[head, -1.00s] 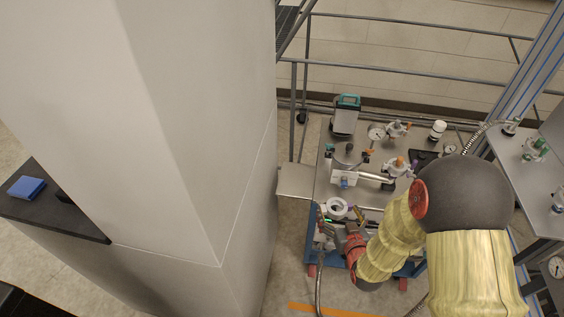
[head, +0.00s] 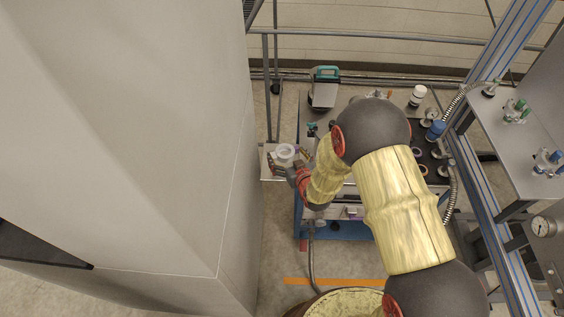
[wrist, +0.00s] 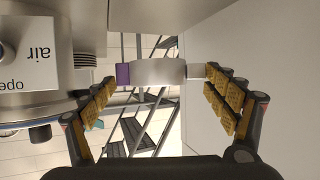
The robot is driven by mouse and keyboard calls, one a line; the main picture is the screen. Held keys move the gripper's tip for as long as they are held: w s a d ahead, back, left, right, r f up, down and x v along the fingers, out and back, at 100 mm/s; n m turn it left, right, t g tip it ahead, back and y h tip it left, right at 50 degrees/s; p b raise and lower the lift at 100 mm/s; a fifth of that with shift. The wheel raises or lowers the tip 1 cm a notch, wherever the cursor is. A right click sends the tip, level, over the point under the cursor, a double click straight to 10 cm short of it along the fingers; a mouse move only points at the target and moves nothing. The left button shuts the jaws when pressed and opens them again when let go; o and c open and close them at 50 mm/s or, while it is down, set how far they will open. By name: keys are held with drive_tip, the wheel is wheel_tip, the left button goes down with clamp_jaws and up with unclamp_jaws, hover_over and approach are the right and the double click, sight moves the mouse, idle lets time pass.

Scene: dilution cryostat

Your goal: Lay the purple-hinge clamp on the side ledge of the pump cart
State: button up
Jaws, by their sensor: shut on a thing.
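The purple-hinge clamp is a pale metal ring (head: 284,151) in the head view. In the wrist view its silver band (wrist: 158,72) and purple hinge (wrist: 123,73) span the space between my fingers. My gripper (head: 287,162) is shut on it, and it also shows in the wrist view (wrist: 160,83). The side ledge (head: 266,172) is a thin grey plate on the left of the pump cart (head: 307,124). In the head view the clamp appears over this ledge. I cannot tell the gap below it. My arm hides much of the cart top.
A large pale pillar (head: 140,130) stands close left of the ledge. Railings (head: 268,95) run behind. A teal-topped device (head: 324,90), a white bottle (head: 417,96) and a blue item (head: 435,130) stand on or by the cart. A frame with a shelf (head: 510,140) is on the right.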

sight(282, 160)
drive_tip(key=w+f, duration=0.1)
drive_tip(key=a+f, duration=0.1)
drive_tip(key=w+f, duration=0.1)
drive_tip(key=shift+w+a+f+b, duration=0.3)
drive_tip(key=shift+w+f+b, duration=0.05)
drive_tip(key=shift+f, duration=0.05)
drive_tip(key=shift+w+f+b, duration=0.1)
drive_tip(key=shift+f+b, duration=0.35)
drive_tip(key=shift+f, duration=1.15)
drive_tip(key=shift+f, duration=0.1)
drive_tip(key=o, duration=1.1)
drive_tip(key=shift+o, duration=0.2)
drive_tip(key=p+v, duration=0.2)
drive_tip(key=v, duration=1)
